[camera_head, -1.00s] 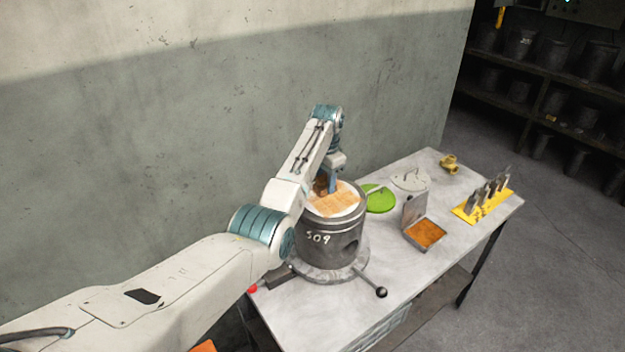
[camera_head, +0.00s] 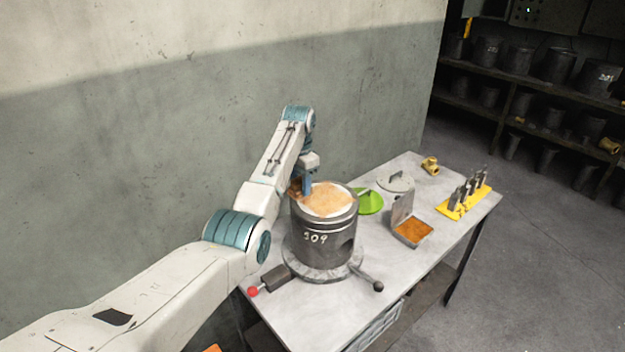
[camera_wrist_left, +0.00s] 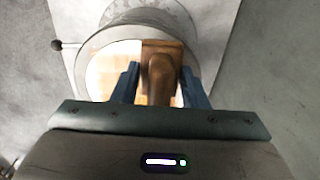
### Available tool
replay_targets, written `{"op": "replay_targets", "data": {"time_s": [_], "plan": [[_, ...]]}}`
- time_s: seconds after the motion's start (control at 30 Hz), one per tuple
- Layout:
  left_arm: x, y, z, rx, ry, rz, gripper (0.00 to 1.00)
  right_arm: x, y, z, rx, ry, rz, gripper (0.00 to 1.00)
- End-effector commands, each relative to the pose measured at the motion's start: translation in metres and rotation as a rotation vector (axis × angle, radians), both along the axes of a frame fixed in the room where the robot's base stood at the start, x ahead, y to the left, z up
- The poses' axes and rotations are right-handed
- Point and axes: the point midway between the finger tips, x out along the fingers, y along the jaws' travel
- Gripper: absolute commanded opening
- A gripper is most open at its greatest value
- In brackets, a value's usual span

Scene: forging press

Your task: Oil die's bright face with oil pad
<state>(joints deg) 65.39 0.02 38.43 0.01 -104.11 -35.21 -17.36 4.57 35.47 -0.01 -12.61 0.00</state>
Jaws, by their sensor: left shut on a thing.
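The die (camera_head: 318,240) is a dark upright cylinder marked 509, standing on a round turntable (camera_head: 345,270). Its bright top face (camera_head: 322,205) is pale, with an orange-tan film over much of it and whiter parts near the rim. My left gripper (camera_head: 304,189) is over the left part of the face, shut on the oil pad (camera_head: 294,187), a brown block with a handle. In the left wrist view, the pad (camera_wrist_left: 160,68) sits between the fingers, over the face (camera_wrist_left: 103,68). The fingers hide part of the pad. My right gripper is out of view.
To the right on the table are a green disc (camera_head: 369,202), a grey lid with a handle (camera_head: 396,183), an open tin with orange contents (camera_head: 412,231), a brass fitting (camera_head: 430,165) and a yellow rack (camera_head: 464,203). A lever with a black knob (camera_head: 378,286) sticks out at the front.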

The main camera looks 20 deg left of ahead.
Motion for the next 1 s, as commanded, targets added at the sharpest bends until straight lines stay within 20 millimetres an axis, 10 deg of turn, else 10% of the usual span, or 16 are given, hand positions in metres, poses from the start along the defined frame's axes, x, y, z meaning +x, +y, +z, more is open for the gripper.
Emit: {"op": "replay_targets", "data": {"time_s": [0.5,1.0], "plan": [[0.007,0.0,0.046,0.0,-0.004,0.006,0.21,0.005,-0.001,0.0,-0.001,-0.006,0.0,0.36],[0.007,0.0,0.05,0.0,-0.002,0.007,0.21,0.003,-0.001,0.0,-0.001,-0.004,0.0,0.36]]}}
